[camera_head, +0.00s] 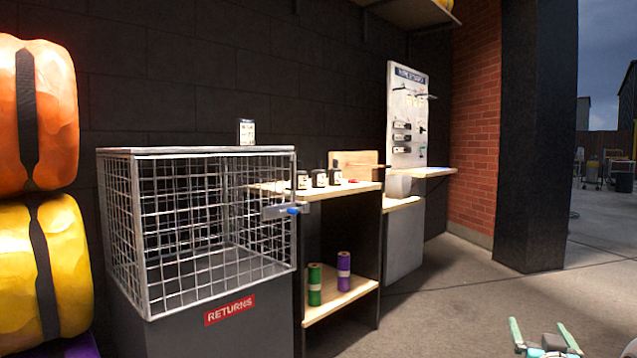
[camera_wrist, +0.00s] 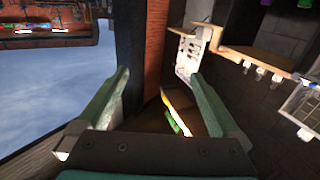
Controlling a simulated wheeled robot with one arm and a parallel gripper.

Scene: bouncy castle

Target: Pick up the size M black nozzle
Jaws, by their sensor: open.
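Three small black pieces with pale labels stand in a row on the wooden shelf top (camera_head: 358,187): a left one (camera_head: 302,181), a middle one (camera_head: 319,178) and a right one (camera_head: 335,177). They look like the black nozzles, but their size marks are too small to read, so I cannot tell which is M. My gripper (camera_head: 545,326) is at the bottom right of the head view, far from the shelf. In the wrist view my gripper (camera_wrist: 158,76) is open, with nothing between its green fingers.
A wire returns cage (camera_head: 205,308) stands left of the shelf. A green roll (camera_head: 314,284) and a purple roll (camera_head: 343,272) stand on the lower shelf. A pegboard (camera_head: 408,115) is behind. A dark pillar (camera_head: 529,150) stands right. The floor (camera_head: 450,300) in front is clear.

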